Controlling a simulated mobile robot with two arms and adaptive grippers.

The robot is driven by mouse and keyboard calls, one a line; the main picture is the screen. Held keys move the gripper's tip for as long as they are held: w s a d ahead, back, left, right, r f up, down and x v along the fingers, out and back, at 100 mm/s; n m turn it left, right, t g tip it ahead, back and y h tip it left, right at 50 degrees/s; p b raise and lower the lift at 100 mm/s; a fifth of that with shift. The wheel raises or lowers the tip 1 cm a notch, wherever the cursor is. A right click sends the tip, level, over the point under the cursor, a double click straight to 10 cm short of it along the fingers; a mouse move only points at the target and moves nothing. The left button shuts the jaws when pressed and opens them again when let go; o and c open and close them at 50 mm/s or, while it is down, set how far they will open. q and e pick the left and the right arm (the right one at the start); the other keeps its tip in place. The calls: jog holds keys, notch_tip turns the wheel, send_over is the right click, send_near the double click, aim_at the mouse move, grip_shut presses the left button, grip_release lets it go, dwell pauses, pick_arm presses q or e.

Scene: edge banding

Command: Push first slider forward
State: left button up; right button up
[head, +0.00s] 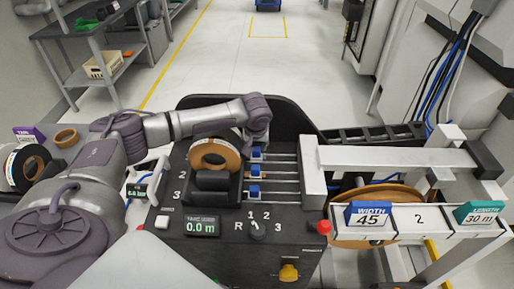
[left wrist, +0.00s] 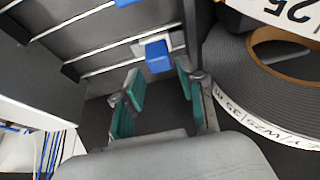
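Three blue sliders sit on parallel rails in the middle of the machine in the head view: the far one (head: 256,153), the middle one (head: 253,172) and the near one (head: 254,192). My left gripper (left wrist: 158,82) is open and empty in the left wrist view, with its green-padded fingers apart. A blue slider (left wrist: 157,56) shows just beyond the gap between its fingertips; contact cannot be told. In the head view my left wrist hangs over the far end of the slider row, its fingers largely hidden. My right gripper is not in view.
A tape roll (head: 215,154) stands left of the sliders; a dark labelled roll (left wrist: 270,75) is close beside the fingers in the wrist view. A white beam (head: 310,170) bounds the rails at right. A control panel (head: 240,225) with display and knob lies in front.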

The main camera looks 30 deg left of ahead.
aim_at(256, 148)
pick_arm(q)
jog(key=shift+x, duration=1.15)
jog(key=shift+w+a+f, duration=0.1)
jog(key=shift+f, duration=0.3)
jog(key=shift+w+f, duration=0.1)
jog(key=shift+f, duration=0.15)
jog(key=shift+c, duration=0.6)
jog(key=c, duration=0.5)
grip_shut()
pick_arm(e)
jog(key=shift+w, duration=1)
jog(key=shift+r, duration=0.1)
